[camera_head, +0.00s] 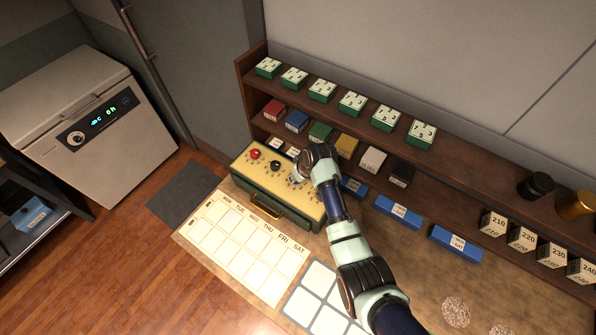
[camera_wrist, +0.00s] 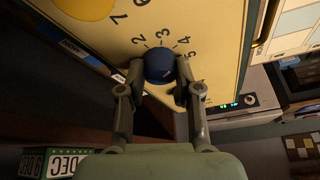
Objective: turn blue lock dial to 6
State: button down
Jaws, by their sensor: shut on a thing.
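The blue lock dial (camera_wrist: 159,65) sits on the cream top of a green lock box (camera_wrist: 221,35), in the wrist view. My gripper (camera_wrist: 160,72) has its two fingers closed on either side of the dial. Numbers including 2, 3, 4 and 5 show around the dial's far side; its near side is hidden, and I cannot read its setting. In the head view the lock box (camera_head: 243,169) stands on the counter, with a red dial (camera_head: 255,153) and a black dial (camera_head: 275,165) on top. My gripper (camera_head: 302,173) is over the box's right end and hides the blue dial there.
A wooden shelf (camera_head: 470,160) with green calendar blocks and coloured boxes runs close behind the lock box. Blue boxes (camera_head: 398,211) lie right of my arm. A weekday chart (camera_head: 243,250) lies in front. A grey appliance (camera_head: 95,125) stands at the left.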

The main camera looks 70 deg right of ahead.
jog(key=m+p, duration=0.1)
jog(key=m, duration=0.1)
jog(key=m+g+h+p, duration=0.1)
jog(key=m, duration=0.1)
jog(key=shift+w+a+r+m+h, duration=0.1)
jog(key=shift+w+r+m+h, duration=0.05)
jog(key=shift+m+h, duration=0.15)
jog(key=m, duration=0.2)
jog(key=m+g, duration=0.1)
jog(key=m, duration=0.1)
jog(key=shift+w+m+g+h, duration=0.1)
jog(key=shift+m+g+h, duration=0.2)
jog(key=shift+h, duration=0.1)
jog(key=m+b, duration=0.1)
jog(key=m+g+b, duration=0.1)
jog(key=m, duration=0.1)
jog(key=m+g+b, duration=0.1)
jog(key=m, duration=0.1)
jog(key=shift+w+f, duration=0.1)
jog(key=shift+f, duration=0.2)
jog(key=shift+r+m+g+b, duration=0.1)
jog(key=shift+m+g+b, duration=0.7)
jog(key=shift+m+b, duration=1.1)
jog(key=shift+m, duration=0.4)
jog(key=c, duration=0.8)
grip_release()
jog(key=shift+r, duration=0.1)
